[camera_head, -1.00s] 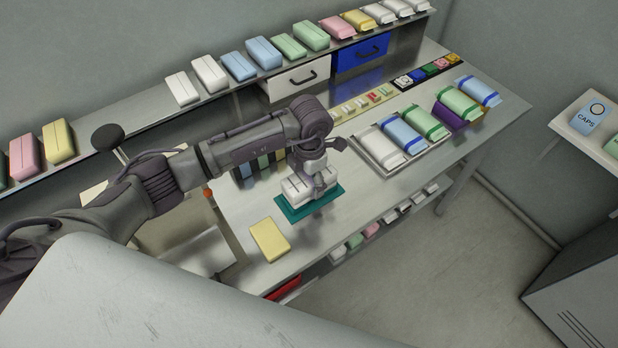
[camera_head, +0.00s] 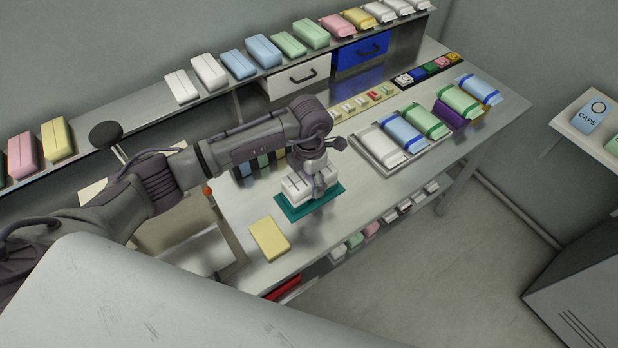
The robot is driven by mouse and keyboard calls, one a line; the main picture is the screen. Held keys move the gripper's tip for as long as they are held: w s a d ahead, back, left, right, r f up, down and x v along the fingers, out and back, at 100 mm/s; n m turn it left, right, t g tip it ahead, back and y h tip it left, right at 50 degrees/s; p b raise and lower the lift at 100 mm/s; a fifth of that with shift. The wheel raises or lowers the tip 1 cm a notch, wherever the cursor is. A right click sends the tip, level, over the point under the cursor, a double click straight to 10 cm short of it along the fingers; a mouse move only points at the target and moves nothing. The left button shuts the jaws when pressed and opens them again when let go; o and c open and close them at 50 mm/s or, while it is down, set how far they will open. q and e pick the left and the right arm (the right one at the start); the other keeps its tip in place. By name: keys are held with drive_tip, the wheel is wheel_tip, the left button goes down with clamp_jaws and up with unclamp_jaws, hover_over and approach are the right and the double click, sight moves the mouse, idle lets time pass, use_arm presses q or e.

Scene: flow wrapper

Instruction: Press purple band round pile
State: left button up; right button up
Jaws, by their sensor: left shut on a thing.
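A pile of white packs (camera_head: 296,188) lies on the teal mat (camera_head: 292,212) near the front of the steel table. My left gripper (camera_head: 319,188) points down over the right part of this pile and is shut on it, as far as I can see. My wrist and fingers hide part of the pile. I cannot make out a purple band round the pile. A purple block (camera_head: 449,116) stands farther right on the table, beside the green and blue packs. My right gripper is not in view.
A yellow pad (camera_head: 270,239) lies left of the mat. A steel tray (camera_head: 373,164) with white, blue and green packs stands to the right. A shelf (camera_head: 213,91) of packs runs behind, with a white drawer (camera_head: 297,79) and blue drawer (camera_head: 361,52) below it.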

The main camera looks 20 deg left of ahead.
use_arm(q)
drive_tip(key=shift+s+f, duration=0.1)
drive_tip(key=o, duration=0.7)
drive_tip(key=shift+r, duration=0.3)
wheel_tip(320, 180, up, 7)
drive_tip(key=shift+f, duration=0.1)
idle(0.5)
